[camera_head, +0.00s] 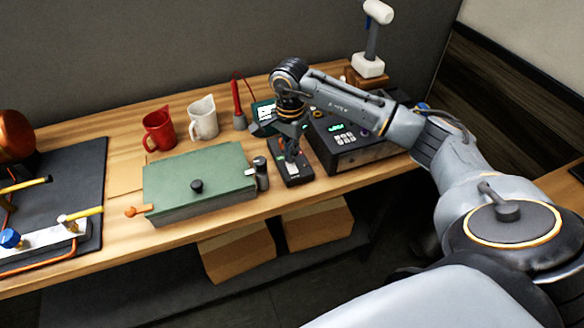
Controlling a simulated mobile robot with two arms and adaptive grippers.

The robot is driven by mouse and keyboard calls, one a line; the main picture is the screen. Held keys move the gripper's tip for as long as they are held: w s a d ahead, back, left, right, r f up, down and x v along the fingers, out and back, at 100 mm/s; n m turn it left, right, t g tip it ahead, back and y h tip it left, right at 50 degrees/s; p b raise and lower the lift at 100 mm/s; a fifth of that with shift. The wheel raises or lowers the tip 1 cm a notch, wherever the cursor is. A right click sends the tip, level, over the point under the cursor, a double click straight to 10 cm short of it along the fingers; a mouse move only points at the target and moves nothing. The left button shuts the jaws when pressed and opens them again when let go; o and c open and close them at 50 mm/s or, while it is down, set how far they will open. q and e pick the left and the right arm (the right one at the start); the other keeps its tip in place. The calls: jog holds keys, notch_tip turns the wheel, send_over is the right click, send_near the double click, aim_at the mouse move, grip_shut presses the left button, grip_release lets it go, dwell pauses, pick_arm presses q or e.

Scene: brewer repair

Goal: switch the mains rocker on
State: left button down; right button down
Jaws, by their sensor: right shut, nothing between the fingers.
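A small black box (300,174) lies on the bench near its front edge, with a light-coloured label or part and a small red spot on its top. It looks like the unit that carries the mains rocker, but the rocker itself is too small and too covered to make out. My right gripper (291,154) reaches down from above with its fingertips at the far part of this box's top. It is shut and empty. I cannot tell whether the fingertips touch the box. My left gripper is out of view.
A dark instrument (352,158) with a green display stands just right of the box. A dark cylinder (261,173) and a green lidded case (205,178) stand to the left. Red (159,130) and white (203,119) jugs stand behind. A dark mat (75,165) lies far left.

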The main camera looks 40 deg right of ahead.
jog(key=shift+f+b, duration=0.65)
jog(key=shift+f, duration=0.15)
jog(key=shift+r, duration=0.15)
jog(key=shift+r+p, duration=1.9)
jog(key=shift+r, duration=1.5)
